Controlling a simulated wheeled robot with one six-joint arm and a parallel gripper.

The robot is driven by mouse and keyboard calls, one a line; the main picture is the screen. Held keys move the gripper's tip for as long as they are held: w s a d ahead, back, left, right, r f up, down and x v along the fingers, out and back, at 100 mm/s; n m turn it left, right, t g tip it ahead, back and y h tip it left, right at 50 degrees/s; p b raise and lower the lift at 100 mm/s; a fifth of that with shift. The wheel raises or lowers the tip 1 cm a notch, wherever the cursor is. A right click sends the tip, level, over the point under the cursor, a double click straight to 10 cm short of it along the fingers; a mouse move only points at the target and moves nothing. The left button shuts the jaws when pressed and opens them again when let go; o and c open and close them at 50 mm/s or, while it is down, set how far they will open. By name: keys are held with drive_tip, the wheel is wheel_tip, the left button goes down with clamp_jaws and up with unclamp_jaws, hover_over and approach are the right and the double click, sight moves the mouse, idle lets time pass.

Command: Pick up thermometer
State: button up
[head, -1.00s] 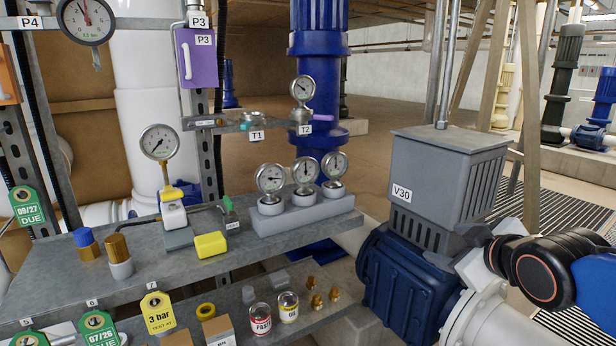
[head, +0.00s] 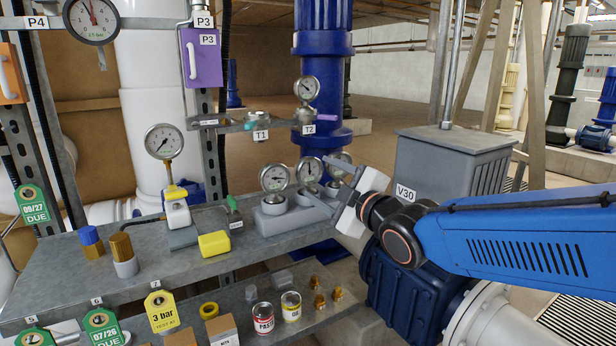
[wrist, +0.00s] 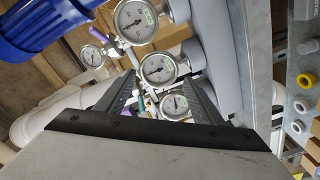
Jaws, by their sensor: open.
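Several round dial gauges are in view, and I cannot tell from their faces which is the thermometer. One gauge (head: 306,89) stands upright in the bracket hole labelled T2 (head: 308,129). Three gauges stand in a grey block (head: 282,222) on the bench: left (head: 275,179), middle (head: 309,170) and right (head: 340,165). The right one is partly hidden by my gripper (head: 322,183). My gripper is open and empty, its fingers pointing left at the block's right end. In the wrist view, dials show beyond and between the open fingers (wrist: 165,88).
The T1 holder (head: 257,117) on the bracket has no dial above it. A pressure gauge on a yellow stem (head: 163,142) stands left on the bench (head: 150,262). The grey V30 box (head: 450,163) is close behind my gripper. Cans (head: 263,318) sit on the lower shelf.

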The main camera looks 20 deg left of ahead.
sight(297, 164)
drive_tip(key=x, duration=1.2)
drive_tip(key=shift+w+a, duration=0.15)
drive_tip(key=shift+w, duration=0.1)
drive_tip(key=c, duration=0.6)
drive_tip(key=shift+c, duration=0.2)
wheel_tip(297, 164, up, 10)
